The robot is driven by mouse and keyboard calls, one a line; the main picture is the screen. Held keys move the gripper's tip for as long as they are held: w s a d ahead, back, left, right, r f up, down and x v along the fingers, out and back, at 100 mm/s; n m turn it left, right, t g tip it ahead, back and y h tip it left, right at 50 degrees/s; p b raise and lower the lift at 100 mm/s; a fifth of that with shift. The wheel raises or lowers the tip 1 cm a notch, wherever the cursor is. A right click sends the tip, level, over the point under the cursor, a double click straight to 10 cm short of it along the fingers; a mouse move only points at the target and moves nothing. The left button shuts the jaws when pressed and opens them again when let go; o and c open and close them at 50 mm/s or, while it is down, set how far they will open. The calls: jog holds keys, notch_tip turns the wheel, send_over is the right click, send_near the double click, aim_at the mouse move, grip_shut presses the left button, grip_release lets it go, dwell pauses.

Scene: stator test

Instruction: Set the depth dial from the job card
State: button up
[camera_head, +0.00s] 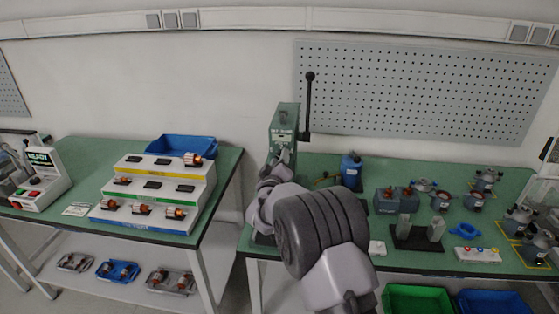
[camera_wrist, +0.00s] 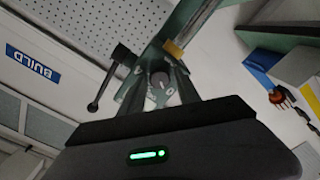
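A green press (camera_head: 284,127) with a black lever (camera_head: 308,100) stands at the left end of the right bench. My gripper (camera_head: 280,165) is up against the front of the press, and my arm hides the lower press. In the wrist view, a round grey dial (camera_wrist: 160,80) sits between the two fingers of my gripper (camera_wrist: 160,88). The fingers look apart, with the dial between them; I cannot see contact. The dial's marks are too small to read. A white printed card (camera_head: 77,209) lies on the left bench, its text unreadable; I cannot tell whether it is the job card.
The left bench holds a stepped rack (camera_head: 155,190) of parts, a blue bin (camera_head: 181,147) and a READY station (camera_head: 40,180). On the right bench, a blue bottle (camera_head: 351,170), a black fixture (camera_head: 416,236) and several motor housings stand right of my arm. A pegboard (camera_head: 420,90) hangs behind.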

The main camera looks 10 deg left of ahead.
jog(key=shift+o, duration=0.4)
jog(key=s+p, duration=0.1)
jog(key=s, duration=1.6)
jog(key=shift+s+a, duration=0.2)
jog(key=shift+a, duration=0.1)
jog(key=d+r+m+g+y, duration=0.1)
jog(key=d+r+m+g, duration=0.2)
jog(key=d+r+m, duration=0.25)
jog(key=s+d+r+m+g+y, duration=0.2)
jog(key=s+d+r+m+g, duration=0.15)
jog(key=s+d, duration=0.5)
jog(key=s+d+f+m+g, duration=0.2)
jog(key=s, duration=1)
jog(key=s+d+f+m+g+b, duration=0.1)
jog(key=s+d+f+m+g, duration=0.1)
jog(key=s, duration=1.1)
jog(key=shift+d+m+g, duration=0.45)
jog(key=shift+m+g, duration=0.05)
jog(key=shift+g, duration=0.35)
